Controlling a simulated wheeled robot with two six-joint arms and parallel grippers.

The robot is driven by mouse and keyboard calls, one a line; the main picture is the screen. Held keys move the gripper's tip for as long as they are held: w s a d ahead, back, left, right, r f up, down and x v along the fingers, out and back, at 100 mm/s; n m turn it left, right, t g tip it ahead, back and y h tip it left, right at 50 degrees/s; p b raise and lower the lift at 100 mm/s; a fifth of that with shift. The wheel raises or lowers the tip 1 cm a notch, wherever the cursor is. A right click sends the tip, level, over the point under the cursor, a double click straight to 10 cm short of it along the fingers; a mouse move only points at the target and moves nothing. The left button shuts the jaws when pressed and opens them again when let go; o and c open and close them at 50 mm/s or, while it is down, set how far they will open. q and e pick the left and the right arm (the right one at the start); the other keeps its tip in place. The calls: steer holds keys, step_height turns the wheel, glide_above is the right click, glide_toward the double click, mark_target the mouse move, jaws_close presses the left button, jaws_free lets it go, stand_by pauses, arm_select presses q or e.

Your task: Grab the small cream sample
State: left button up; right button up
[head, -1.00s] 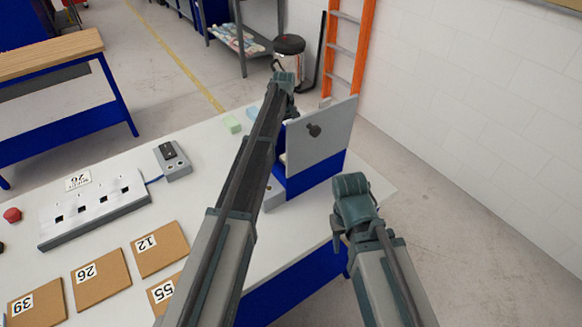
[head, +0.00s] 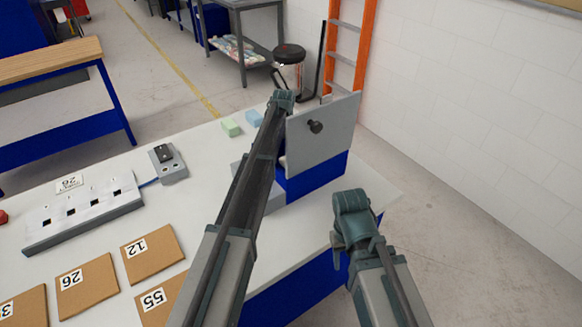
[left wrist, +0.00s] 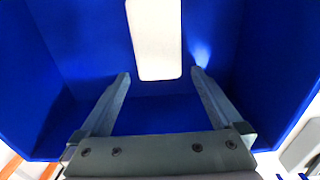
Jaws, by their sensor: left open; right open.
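My left gripper (head: 283,98) reaches over the far part of the table, at the back left of the grey-panelled blue box (head: 312,182). In the left wrist view my left gripper (left wrist: 161,76) is open, its two fingers apart and pointing into the blue-walled interior (left wrist: 75,50). A bright white upright shape with rounded lower corners (left wrist: 156,35) shows ahead between the fingertips. I cannot tell whether it is the cream sample or an opening. Nothing is visibly clamped. My right gripper (head: 346,235) is open at the table's right edge. No cream sample is clearly identifiable in the head view.
A green block (head: 231,127) and a light blue block (head: 254,117) lie at the table's back edge. A switch box (head: 168,163), a slotted grey unit (head: 82,212) and numbered brown cards (head: 152,252) occupy the left.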

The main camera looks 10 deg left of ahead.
arm_select(q)
steer(key=shift+r, duration=0.1)
steer(key=c, duration=1.4)
steer(key=shift+r, duration=0.1)
step_height(320, 180, up, 10)
steer(key=p, duration=1)
